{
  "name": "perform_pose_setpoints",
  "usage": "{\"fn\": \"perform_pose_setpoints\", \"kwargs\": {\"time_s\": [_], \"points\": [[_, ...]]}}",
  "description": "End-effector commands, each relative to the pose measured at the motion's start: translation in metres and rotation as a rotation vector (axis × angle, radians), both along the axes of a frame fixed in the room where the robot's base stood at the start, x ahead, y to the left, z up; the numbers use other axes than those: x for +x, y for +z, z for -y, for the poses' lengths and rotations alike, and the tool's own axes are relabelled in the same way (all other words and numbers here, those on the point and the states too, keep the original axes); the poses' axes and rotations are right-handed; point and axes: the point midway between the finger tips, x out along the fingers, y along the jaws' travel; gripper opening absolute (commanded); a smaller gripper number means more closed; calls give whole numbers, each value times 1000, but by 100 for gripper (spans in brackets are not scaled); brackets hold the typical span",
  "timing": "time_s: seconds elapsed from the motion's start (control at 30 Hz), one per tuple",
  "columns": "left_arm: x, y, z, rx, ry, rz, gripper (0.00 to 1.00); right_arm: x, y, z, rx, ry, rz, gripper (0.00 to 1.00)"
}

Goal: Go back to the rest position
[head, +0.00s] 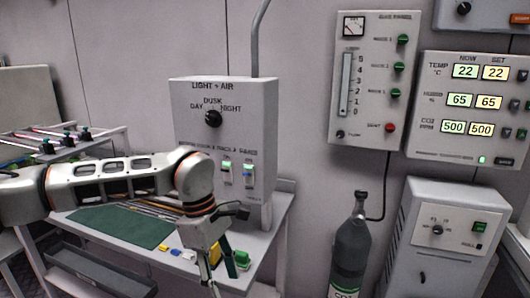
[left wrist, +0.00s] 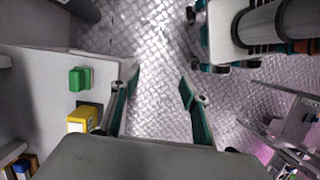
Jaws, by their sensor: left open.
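My left arm reaches in from the left in the head view, across the small bench (head: 278,240). My left gripper (head: 222,272) points down at the bench's front right part, close to a green block (head: 243,260) and a yellow item (head: 214,256). In the left wrist view the left gripper (left wrist: 160,80) has its two fingers spread with nothing between them, only patterned metal floor below. The green block (left wrist: 80,78) and yellow item (left wrist: 84,118) lie on the bench to the left of the fingers there, apart from them. My right gripper is not in view.
A light and air control box (head: 225,135) stands at the bench's back. A green mat (head: 118,226) lies on the bench. A gas cylinder (head: 350,245) and a white cabinet (head: 445,235) stand at right. A rack (head: 100,140) is at left. Bare floor (left wrist: 160,35) shows beside the bench.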

Motion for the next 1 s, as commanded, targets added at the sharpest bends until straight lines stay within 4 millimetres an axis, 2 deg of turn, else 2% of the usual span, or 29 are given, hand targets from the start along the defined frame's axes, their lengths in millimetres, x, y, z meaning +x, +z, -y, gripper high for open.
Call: {"fn": "perform_pose_setpoints", "kwargs": {"time_s": [0.03,0.1,0.27,0.4,0.53,0.67,0.77,0.9,1.0], "points": [[-14,-11,18,-53,-3,-42,45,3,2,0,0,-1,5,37],[-32,-20,45,-133,5,-100,45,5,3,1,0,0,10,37],[-83,-30,114,-363,63,-281,45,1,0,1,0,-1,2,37],[-122,-17,170,-579,164,-478,45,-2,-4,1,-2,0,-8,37],[-143,7,207,-767,293,-677,45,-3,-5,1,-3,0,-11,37],[-148,33,229,-935,455,-889,45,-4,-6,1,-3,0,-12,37],[-139,51,234,-1053,600,-1059,45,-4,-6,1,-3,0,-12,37],[-114,64,228,-1194,827,-1301,45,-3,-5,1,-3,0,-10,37],[-89,61,212,-1279,1007,-1478,45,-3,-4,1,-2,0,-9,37]]}}
